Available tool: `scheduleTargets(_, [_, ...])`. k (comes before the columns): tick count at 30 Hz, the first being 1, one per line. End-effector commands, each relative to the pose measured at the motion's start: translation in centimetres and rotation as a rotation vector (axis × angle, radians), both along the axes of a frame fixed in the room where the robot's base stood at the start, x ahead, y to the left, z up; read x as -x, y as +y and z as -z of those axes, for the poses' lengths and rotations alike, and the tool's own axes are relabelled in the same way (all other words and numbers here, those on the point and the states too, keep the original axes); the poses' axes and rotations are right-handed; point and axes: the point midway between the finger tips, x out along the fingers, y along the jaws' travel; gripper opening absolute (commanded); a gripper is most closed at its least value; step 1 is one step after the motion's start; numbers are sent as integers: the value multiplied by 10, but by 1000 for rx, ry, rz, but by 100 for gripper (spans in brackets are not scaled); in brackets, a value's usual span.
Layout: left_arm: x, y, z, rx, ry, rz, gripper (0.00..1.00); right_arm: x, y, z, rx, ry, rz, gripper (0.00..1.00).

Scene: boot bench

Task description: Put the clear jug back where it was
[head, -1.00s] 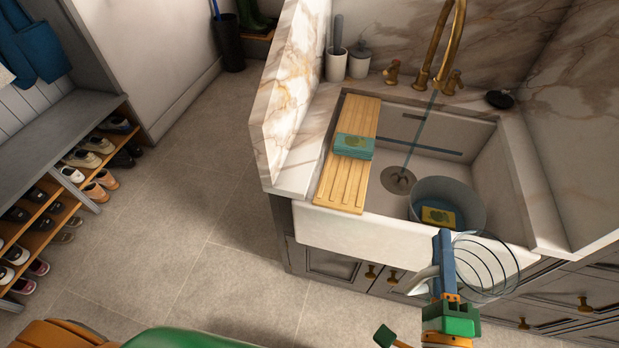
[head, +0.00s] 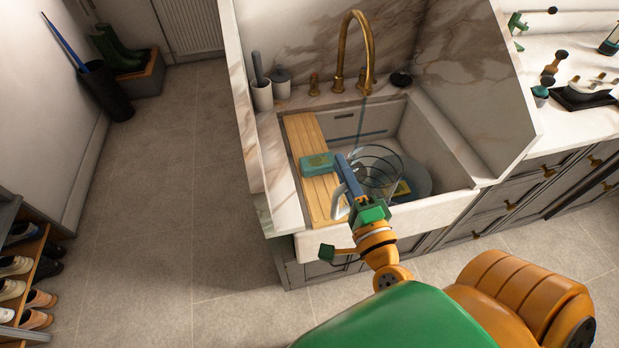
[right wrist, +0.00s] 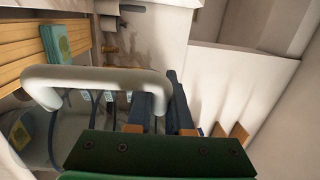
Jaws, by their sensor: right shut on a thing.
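The clear jug (head: 378,170) shows as a see-through outline with dark rings, over the sink, partly in front of the round grey basin (head: 415,178). My right gripper (head: 347,176) is shut on its pale handle, at the jug's left side. In the right wrist view the thick pale handle (right wrist: 90,75) runs to the blue fingers (right wrist: 165,97), and the clear body lies below and behind it. I cannot tell whether the jug touches anything underneath. My left gripper is not in view.
A wooden drainboard (head: 299,130) spans the sink's left side, with a teal packet (head: 318,163) on it, close to my gripper. A brass tap (head: 345,50) runs a thin stream into the white sink (head: 440,210). The right counter (head: 545,110) holds several objects. Marble panels flank the sink.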

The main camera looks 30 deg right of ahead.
Motion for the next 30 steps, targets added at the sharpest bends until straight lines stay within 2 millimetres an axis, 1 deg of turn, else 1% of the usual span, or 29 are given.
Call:
scheduleTargets(1, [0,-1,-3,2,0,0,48,-17,3,4,-3,-6,1,0])
scheduleTargets(2, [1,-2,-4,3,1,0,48,-27,5,8,-3,-7,0,0])
scheduleTargets(3, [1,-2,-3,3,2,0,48,-40,7,16,-1,-4,-1,0])
scheduleTargets(5, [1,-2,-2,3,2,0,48,-60,11,26,-1,-4,-2,0])
scheduleTargets(6, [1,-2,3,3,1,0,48,-72,14,36,0,-4,-3,0])
scheduleTargets(7, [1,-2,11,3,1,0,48,-78,15,50,3,-2,-4,0])
scheduleTargets(9, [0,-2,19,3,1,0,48,-92,17,67,3,-2,-4,0])
scheduleTargets(12, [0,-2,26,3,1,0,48,-105,20,81,3,-3,-2,0])
scheduleTargets(14, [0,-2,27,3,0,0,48,-110,21,86,1,-3,-3,0])
scheduleTargets(16, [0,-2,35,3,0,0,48,-116,21,99,3,0,-3,0])
scheduleTargets(18, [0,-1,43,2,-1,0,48,-115,21,114,4,1,-2,0])
scheduleTargets(19, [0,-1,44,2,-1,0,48,-115,21,118,4,1,-3,0])
scheduleTargets(21, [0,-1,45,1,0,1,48,-115,21,122,3,-1,-2,0])
scheduleTargets(27, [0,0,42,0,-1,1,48,-114,21,119,1,-2,-1,0])
scheduleTargets(30, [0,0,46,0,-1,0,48,-114,21,123,1,-2,-1,0])
